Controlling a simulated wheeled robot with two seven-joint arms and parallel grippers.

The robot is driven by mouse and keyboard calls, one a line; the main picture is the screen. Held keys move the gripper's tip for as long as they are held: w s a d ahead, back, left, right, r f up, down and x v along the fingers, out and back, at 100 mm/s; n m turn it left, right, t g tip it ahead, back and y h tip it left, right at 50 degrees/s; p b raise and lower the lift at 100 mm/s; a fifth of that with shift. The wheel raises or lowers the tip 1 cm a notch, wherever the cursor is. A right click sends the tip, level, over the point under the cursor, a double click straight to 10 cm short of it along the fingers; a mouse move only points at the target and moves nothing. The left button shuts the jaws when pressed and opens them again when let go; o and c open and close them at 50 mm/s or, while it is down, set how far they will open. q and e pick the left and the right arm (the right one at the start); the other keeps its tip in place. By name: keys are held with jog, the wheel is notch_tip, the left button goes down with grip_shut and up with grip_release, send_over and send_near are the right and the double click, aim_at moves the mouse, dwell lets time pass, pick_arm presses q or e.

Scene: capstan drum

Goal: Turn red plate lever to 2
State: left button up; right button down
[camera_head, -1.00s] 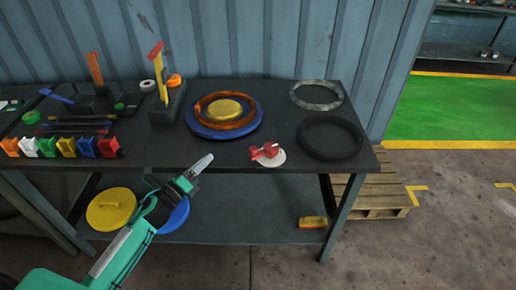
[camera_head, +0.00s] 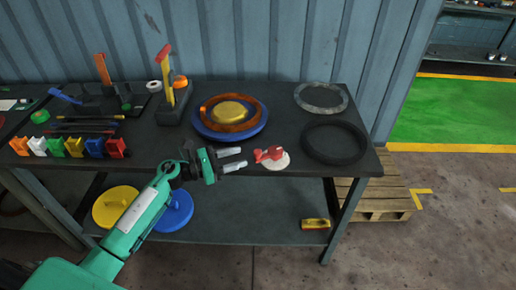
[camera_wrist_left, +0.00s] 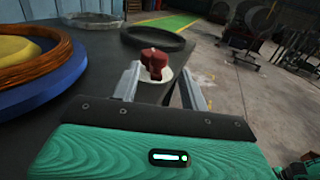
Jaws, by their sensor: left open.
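The red lever (camera_head: 268,154) sits on a round white plate (camera_head: 282,163) near the front edge of the workbench. Its knob points left in the head view. Any numbers on the plate are too small to read. My left gripper (camera_head: 232,159) is open and empty, just left of the lever, with its fingers pointing right towards it. In the left wrist view the lever (camera_wrist_left: 154,62) and its white plate (camera_wrist_left: 166,77) show between and beyond the two open fingers (camera_wrist_left: 160,88). I see no contact.
A blue disc (camera_head: 208,135) with a copper coil and a yellow centre lies behind my left gripper. A black ring (camera_head: 334,143) and a grey ring (camera_head: 321,97) lie right of the lever. Coloured clips (camera_head: 74,147) line the bench's left front. The lower shelf holds discs.

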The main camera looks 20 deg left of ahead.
aim_at(258, 151)
pick_arm(q)
jog(key=p+x, duration=0.1)
jog(key=x, duration=0.5)
jog(key=shift+w+d+r+p, duration=0.1)
jog(key=shift+w+p, duration=0.05)
jog(key=shift+p, duration=0.15)
jog(key=shift+w+d, duration=0.4)
jog(key=shift+d, duration=0.1)
pick_arm(e)
jog(key=shift+s+d+r, duration=0.3)
jog(key=shift+s+r, duration=0.6)
jog(key=shift+s, duration=0.05)
pick_arm(q)
grip_shut()
